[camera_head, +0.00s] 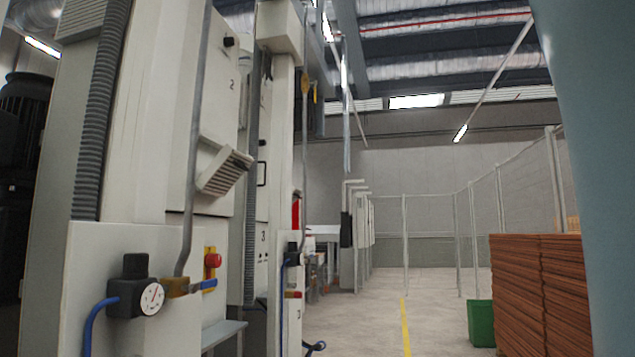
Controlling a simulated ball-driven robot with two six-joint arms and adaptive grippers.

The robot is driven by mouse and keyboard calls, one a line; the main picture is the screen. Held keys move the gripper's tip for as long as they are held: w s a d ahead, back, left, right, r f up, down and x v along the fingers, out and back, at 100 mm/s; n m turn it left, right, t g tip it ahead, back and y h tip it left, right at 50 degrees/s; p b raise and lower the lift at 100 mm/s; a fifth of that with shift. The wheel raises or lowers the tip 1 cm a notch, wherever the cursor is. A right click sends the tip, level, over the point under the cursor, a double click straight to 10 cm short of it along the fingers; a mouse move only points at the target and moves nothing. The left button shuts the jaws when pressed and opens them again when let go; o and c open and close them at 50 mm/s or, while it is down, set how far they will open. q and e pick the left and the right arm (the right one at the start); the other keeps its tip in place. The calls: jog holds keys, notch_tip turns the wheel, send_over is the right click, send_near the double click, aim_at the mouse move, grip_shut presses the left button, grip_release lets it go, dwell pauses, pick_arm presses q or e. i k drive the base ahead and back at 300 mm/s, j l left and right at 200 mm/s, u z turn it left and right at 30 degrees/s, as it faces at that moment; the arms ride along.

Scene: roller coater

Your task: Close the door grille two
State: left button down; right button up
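A slatted door grille (226,171) is on the front of the light grey machine cabinet (140,150), below the number 2. The grille stands tilted out from the cabinet face, its slats facing down and right. A grey pipe (198,110) runs vertically just left of it. Neither of my grippers shows in the head view, so their place relative to the grille cannot be told.
A pressure gauge (152,298) and a red button (212,260) on a yellow box sit low on the cabinet. A cabinet section marked 3 is further back. Stacked brown boards (540,290) and a green bin (481,322) stand at right. The floor between is clear.

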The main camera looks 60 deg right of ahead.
aim_at(225, 171)
jog(key=z, duration=1.25)
